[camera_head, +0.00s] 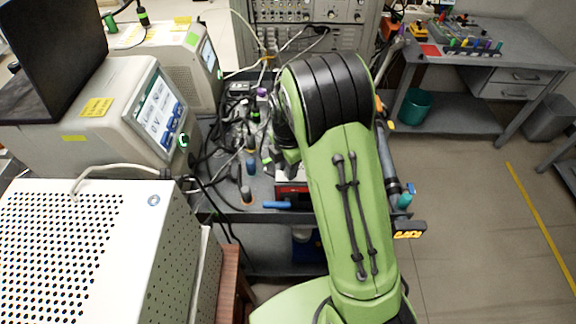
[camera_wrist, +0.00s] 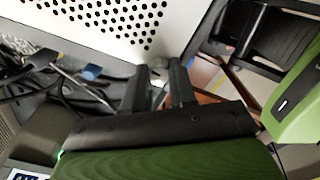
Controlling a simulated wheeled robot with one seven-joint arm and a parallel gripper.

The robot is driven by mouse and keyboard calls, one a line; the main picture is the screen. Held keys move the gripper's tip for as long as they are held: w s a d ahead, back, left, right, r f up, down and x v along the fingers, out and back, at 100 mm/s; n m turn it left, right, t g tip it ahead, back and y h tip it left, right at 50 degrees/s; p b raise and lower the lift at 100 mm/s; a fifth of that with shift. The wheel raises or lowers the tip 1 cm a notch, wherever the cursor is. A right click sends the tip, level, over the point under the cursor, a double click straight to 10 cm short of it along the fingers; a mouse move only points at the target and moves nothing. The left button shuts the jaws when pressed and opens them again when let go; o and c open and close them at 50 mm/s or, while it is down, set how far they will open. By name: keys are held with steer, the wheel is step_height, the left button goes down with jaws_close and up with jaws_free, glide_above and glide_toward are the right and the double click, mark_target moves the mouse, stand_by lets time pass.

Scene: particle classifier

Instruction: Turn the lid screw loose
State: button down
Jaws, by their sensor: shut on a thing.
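My gripper (camera_wrist: 159,70) shows in the wrist view with two black fingers side by side and a narrow gap between them. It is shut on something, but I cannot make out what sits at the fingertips. The fingers point toward the lower edge of a white perforated case (camera_wrist: 110,15). In the head view my own green arm covers the gripper and the spot where it works. I cannot pick out the lid screw in either view.
The white perforated case (camera_head: 100,240) stands at the front left. Screened instruments (camera_head: 130,105) stand behind it. The dark cart (camera_head: 262,190) holds cables, small bottles and a blue-handled tool (camera_head: 277,205) close to my arm. The floor (camera_head: 460,200) at right is mostly clear.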

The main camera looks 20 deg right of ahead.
steer(key=c, duration=0.9)
jaws_free()
step_height(320, 180, up, 16)
steer(key=p, duration=0.2)
steer(key=shift+f, duration=0.1)
steer(key=s+r+m+t, duration=0.2)
steer(key=s+r+m, duration=0.2)
steer(key=s+m, duration=0.25)
steer(key=s+r+m+t, duration=0.1)
steer(key=s+r+m, duration=0.3)
steer(key=s+m, duration=0.3)
steer(key=s+f+m+t, duration=0.2)
steer(key=s+m, duration=0.5)
steer(key=s, duration=0.2)
steer(key=shift+s+f+m+t, duration=0.15)
steer(key=shift+s+m+t, duration=0.15)
steer(key=shift+m, duration=0.05)
